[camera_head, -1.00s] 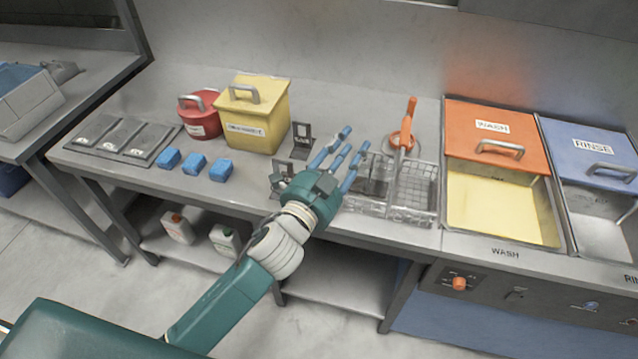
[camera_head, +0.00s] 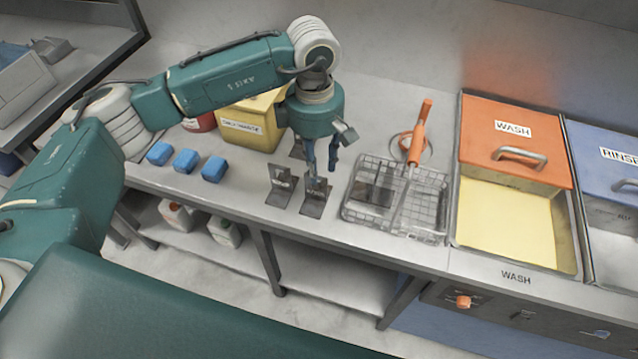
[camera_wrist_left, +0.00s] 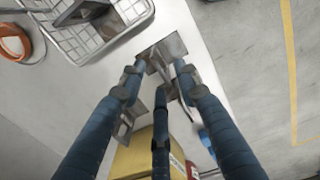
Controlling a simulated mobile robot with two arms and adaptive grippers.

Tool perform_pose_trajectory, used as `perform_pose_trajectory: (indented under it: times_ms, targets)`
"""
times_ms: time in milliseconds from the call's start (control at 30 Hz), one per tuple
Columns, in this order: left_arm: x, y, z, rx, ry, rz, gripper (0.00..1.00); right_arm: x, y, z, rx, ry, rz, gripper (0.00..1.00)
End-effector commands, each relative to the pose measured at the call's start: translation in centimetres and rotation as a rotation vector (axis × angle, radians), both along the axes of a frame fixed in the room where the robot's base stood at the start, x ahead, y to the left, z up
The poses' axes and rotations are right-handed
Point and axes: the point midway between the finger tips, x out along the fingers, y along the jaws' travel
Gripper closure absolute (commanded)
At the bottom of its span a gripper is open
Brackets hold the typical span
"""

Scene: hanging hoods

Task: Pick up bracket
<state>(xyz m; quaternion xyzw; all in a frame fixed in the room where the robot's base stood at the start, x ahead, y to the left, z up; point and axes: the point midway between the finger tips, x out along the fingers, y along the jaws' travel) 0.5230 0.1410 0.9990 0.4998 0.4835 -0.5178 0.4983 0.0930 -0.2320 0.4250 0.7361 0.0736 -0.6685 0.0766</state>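Dark L-shaped brackets stand on the steel counter. One bracket (camera_head: 315,200) is right below my left gripper (camera_head: 321,168), which points down from above. A second bracket (camera_head: 281,186) stands just to its left. A third bracket is partly hidden behind my gripper. In the left wrist view, my gripper's blue fingers (camera_wrist_left: 160,80) are spread on different sides of the near bracket (camera_wrist_left: 174,46), with gaps between them. I cannot tell whether any fingertip touches it. Another bracket (camera_wrist_left: 130,112) shows beside the left finger. My right gripper is not in view.
A wire basket (camera_head: 400,200) and an orange-handled tool (camera_head: 416,140) lie to the right, before the wash basin (camera_head: 512,222). Several blue blocks (camera_head: 186,160) sit left. A yellow box (camera_head: 250,123) stands behind my left arm. The counter's front strip is clear.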

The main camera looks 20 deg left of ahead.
Motion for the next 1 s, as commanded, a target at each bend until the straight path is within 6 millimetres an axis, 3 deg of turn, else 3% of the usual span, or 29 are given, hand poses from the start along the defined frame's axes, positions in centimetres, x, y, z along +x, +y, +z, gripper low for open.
perform_pose_trajectory:
  times_ms: [167, 400, 567, 767, 1000]
  targets:
    - [0.2, 1.2, -0.9, 0.039, 0.000, 0.003, 0.68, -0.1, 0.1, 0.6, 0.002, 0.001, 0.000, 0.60]
    - [0.2, 0.9, -4.5, 0.034, -0.001, 0.003, 0.68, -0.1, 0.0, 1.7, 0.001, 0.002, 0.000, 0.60]
    - [0.1, 0.8, -5.5, 0.033, -0.003, 0.001, 0.68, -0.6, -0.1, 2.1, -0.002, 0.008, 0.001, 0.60]
    - [-0.3, 0.0, -8.0, 0.033, 0.001, 0.001, 0.68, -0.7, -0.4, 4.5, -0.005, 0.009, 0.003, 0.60]
    - [-0.1, 0.1, -10.5, 0.032, -0.004, 0.001, 0.68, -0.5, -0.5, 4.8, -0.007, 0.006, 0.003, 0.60]
